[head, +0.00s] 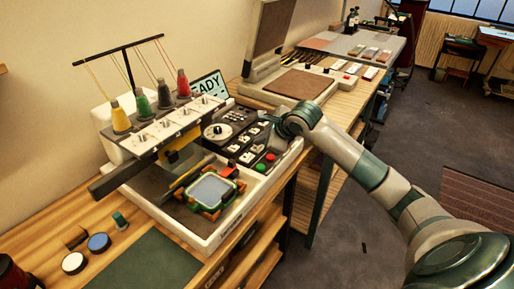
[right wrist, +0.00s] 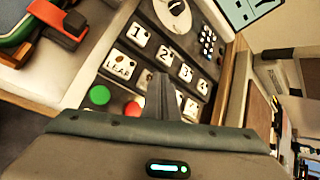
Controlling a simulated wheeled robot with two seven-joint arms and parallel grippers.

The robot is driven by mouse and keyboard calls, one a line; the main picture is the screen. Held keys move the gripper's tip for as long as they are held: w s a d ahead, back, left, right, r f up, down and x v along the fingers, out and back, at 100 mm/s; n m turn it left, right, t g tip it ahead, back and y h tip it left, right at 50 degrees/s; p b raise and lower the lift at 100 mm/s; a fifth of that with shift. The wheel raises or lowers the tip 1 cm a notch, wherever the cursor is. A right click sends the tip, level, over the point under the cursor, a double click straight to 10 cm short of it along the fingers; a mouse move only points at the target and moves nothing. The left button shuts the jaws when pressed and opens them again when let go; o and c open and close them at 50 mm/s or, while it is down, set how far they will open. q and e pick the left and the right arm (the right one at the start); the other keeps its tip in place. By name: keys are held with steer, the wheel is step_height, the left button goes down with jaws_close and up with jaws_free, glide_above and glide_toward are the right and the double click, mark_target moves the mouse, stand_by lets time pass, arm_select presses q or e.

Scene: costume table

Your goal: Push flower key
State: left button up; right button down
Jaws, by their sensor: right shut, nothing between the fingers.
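The embroidery machine's black key panel (right wrist: 112,92) has white keys. The keys marked 1 (right wrist: 138,35), 2 (right wrist: 163,53), 3 (right wrist: 185,71) and 4 (right wrist: 204,88) form one row, with a LEAF key (right wrist: 122,67) in the row below. I cannot read a flower key; my fingers cover part of the LEAF row. My right gripper (right wrist: 161,82) is shut and empty, its tips over the panel just right of the LEAF key. I cannot tell whether they touch a key. In the head view the right gripper (head: 269,139) is over the panel's right side. My left gripper is out of view.
Green (right wrist: 99,95) and red (right wrist: 132,109) round buttons sit beside the keys. A dial (right wrist: 174,12) lies above them. A hoop (head: 212,190) and spools (head: 142,103) are on the machine. A heat press (head: 300,85) stands behind.

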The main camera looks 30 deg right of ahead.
mark_target(260, 149)
steer(key=shift+f+b, duration=0.4)
stand_by(0.4)
steer(key=shift+r, duration=0.2)
steer(key=shift+r+p, duration=0.35)
steer(key=shift+r, duration=0.4)
steer(key=shift+r, duration=0.1)
steer(key=shift+r+p, duration=1.45)
steer(key=shift+r, duration=1.45)
